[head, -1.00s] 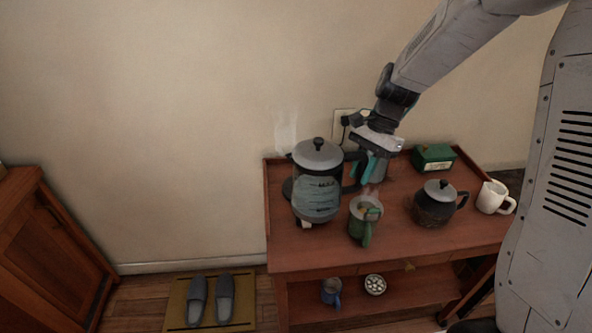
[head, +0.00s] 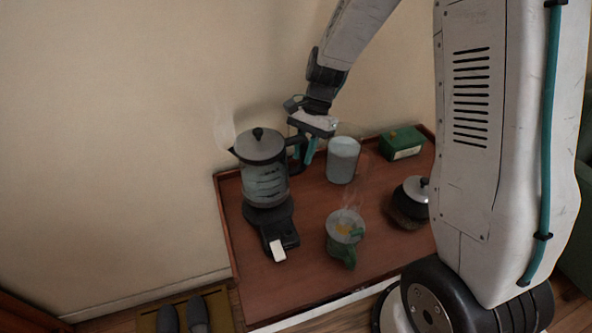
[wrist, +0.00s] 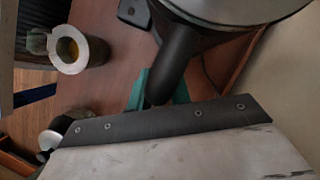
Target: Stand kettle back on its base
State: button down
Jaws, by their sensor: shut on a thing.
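The kettle (head: 264,180) is glass with water in it, a grey lid and a black handle, and looks upright in the head view. My gripper (head: 306,150) has its teal fingers shut on the handle at the kettle's right side. The black base (head: 281,236) shows below the kettle, its pale switch end toward the front. The kettle overlaps the base's round part; whether they touch or a small gap remains, I cannot tell. In the wrist view the handle (wrist: 176,58) runs down to the teal fingers (wrist: 152,88), with the lid (wrist: 240,6) at the top.
A steaming green mug (head: 344,232) stands right of the base. A pale glass container (head: 342,160) is behind it, near my gripper. A green box (head: 401,143) and a dark teapot (head: 411,202) stand farther right. The wall is close behind the table (head: 260,295).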

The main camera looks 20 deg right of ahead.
jog(key=shift+f, duration=2.75)
jog(key=c, duration=1.3)
grip_release()
jog(key=shift+s, duration=0.1)
jog(key=v, duration=1.1)
notch_tip(320, 180, up, 10)
jog(key=n+t+h, duration=0.1)
jog(key=n, duration=0.2)
send_over(304, 166)
jog(key=s+d, duration=0.4)
jog(key=s, duration=0.1)
jog(key=s+r+n+t+h, duration=0.1)
jog(key=s+n, duration=0.3)
jog(key=s, duration=0.6)
jog(key=s+d+r+n+t+h, duration=0.1)
jog(key=s+r+n+t+h, duration=0.1)
jog(key=s, duration=0.8)
notch_tip(304, 166, up, 2)
jog(key=shift+r+n, duration=0.1)
jog(key=shift+n, duration=0.8)
